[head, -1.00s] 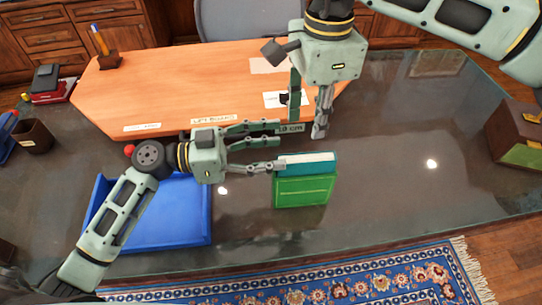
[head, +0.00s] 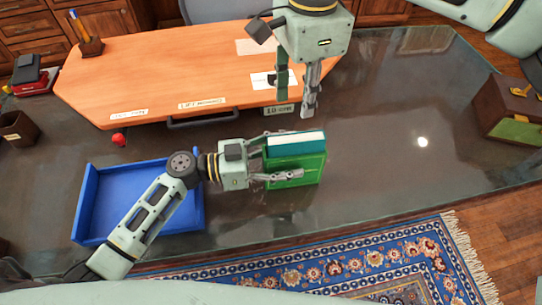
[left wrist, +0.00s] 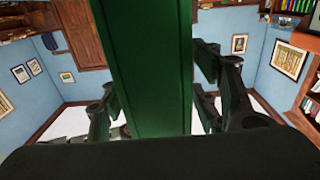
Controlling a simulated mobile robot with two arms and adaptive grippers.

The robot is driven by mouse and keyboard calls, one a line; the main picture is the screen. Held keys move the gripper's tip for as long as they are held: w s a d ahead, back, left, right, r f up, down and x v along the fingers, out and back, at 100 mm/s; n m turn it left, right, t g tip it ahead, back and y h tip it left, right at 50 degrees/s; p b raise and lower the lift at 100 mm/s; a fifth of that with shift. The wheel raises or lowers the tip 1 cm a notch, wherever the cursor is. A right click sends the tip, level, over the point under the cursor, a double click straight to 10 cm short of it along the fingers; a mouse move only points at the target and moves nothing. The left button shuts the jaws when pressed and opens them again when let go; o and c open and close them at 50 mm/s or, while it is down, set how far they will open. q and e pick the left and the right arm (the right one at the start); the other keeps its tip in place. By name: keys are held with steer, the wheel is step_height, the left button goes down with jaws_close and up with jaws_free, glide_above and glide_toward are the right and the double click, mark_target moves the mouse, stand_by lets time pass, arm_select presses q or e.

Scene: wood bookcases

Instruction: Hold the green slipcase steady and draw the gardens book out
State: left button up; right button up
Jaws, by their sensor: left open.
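The green slipcase (head: 310,170) stands upright on the dark glass desk, with the teal book (head: 294,149) showing above it, white page edges up. I cannot read the book's title. My left gripper (head: 286,155) is open around the slipcase from the left, one finger across the front and the other mostly hidden behind. In the left wrist view the green slipcase (left wrist: 150,70) stands between the two fingers (left wrist: 160,105); contact is unclear. My right gripper (head: 296,108) is open and empty, fingers pointing down, beyond the book in the picture.
A blue tray (head: 84,205) lies left of the slipcase, under my left arm. An orange board (head: 160,75) with a dark handle and labels lies behind, with a red knob (head: 118,140) nearby. A brown box (head: 505,105) stands far right. The glass right of the slipcase is clear.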

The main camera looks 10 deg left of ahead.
mark_target(297, 137)
arm_select(q)
steer(key=shift+w+d, duration=0.2)
steer(key=shift+d, duration=0.45)
arm_select(e)
steer(key=shift+a, duration=0.1)
arm_select(q)
steer(key=shift+c, duration=0.4)
steer(key=c, duration=1.3)
steer(key=shift+o, duration=0.2)
arm_select(e)
steer(key=o, duration=0.3)
steer(key=shift+m, duration=1)
step_height(297, 137, down, 12)
steer(key=shift+r, duration=0.1)
steer(key=shift+c, duration=0.5)
jaws_close()
